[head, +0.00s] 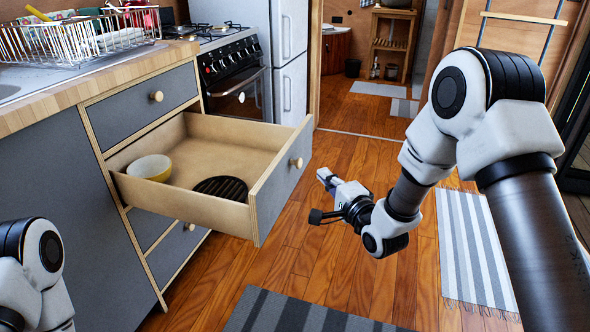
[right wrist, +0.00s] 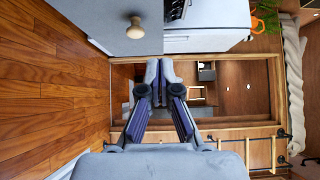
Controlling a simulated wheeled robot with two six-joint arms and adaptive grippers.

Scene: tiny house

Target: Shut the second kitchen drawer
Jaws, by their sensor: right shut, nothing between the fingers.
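The second kitchen drawer (head: 285,185) is pulled far out from the grey cabinet, below a shut top drawer (head: 140,104). Its grey front has a round wooden knob (head: 296,162). Inside it are a pale yellow bowl (head: 149,167) and a black round grate (head: 221,187). My right gripper (head: 324,178) is in front of the drawer, to the right of its front and apart from it. In the right wrist view the gripper (right wrist: 159,75) is shut and empty, with the drawer front (right wrist: 104,18) and knob (right wrist: 135,28) at the upper left. My left gripper is out of view.
The counter holds a wire dish rack (head: 80,40). A stove (head: 232,75) and white fridge (head: 289,60) stand beyond the drawer. Lower drawers (head: 178,250) are shut. Striped rugs (head: 290,312) lie on the wooden floor, which is clear around the drawer front.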

